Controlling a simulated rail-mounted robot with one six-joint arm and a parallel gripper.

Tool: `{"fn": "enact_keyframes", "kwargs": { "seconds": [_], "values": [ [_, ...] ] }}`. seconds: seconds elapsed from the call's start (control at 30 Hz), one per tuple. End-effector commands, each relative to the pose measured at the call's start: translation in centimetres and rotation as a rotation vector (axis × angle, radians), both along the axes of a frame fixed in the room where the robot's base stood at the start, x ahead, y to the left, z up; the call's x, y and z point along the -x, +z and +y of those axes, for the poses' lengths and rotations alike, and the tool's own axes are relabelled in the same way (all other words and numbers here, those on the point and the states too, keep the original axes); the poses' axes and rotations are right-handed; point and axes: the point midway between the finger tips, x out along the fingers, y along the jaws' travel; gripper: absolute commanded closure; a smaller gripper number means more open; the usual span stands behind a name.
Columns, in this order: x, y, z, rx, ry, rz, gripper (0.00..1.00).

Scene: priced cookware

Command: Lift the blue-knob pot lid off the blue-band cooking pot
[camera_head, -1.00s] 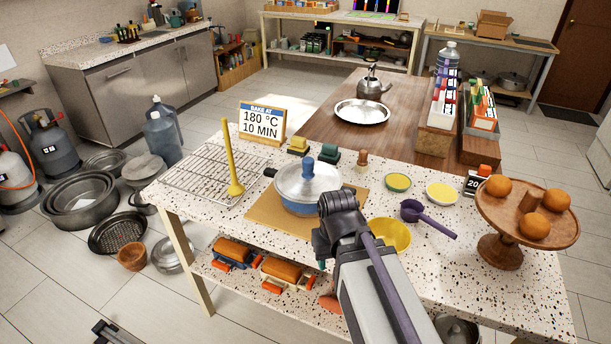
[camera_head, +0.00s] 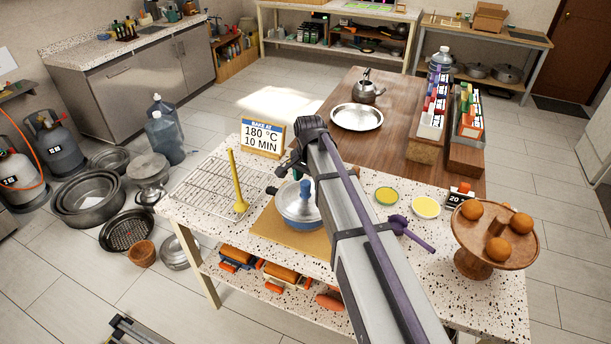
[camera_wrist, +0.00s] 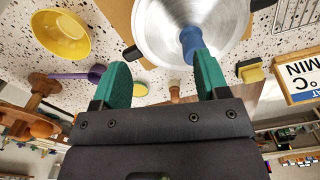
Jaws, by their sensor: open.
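The blue-band cooking pot (camera_head: 298,223) stands on a tan board on the speckled table, partly behind my arm in the head view. The silver pot lid (camera_head: 288,200) sits on it, with its blue knob (camera_head: 306,189) upright. In the wrist view the lid (camera_wrist: 165,22) fills the top middle, and the knob (camera_wrist: 190,42) points toward my gripper. My gripper (camera_wrist: 162,70) is open and empty, its green fingers spread. The knob appears close to the right finger's tip, not midway between the fingers; whether they touch cannot be told. In the head view the fingers are not clearly visible.
A yellow bowl (camera_wrist: 62,38) and a purple scoop (camera_wrist: 85,75) lie beside the pot. A wooden stand (camera_head: 480,232) with oranges is right.

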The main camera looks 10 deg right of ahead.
Motion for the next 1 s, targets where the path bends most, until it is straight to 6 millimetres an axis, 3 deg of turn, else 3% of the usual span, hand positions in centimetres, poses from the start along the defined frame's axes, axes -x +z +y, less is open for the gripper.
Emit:
{"fn": "enact_keyframes", "kwargs": {
  "seconds": [0.03, 0.1, 0.2, 0.3, 0.53, 0.8, 1.0],
  "values": [
    [-3.3, 1.9, 0.1, 0.0, -0.167, 0.0, 0.32],
    [-5.7, 1.7, 0.1, 0.0, -0.446, 0.0, 0.32],
    [-6.9, 1.1, 0.1, 0.0, -0.775, 0.0, 0.32],
    [-6.6, 1.1, 0.1, 0.0, -0.963, 0.0, 0.32],
    [-6.5, 0.3, 0.1, 0.001, -1.029, 0.0, 0.32],
    [-6.5, -4.8, 0.0, 0.001, -1.027, 0.0, 0.32],
    [-6.5, -5.1, 0.0, 0.001, -1.026, 0.0, 0.32]
  ]
}}
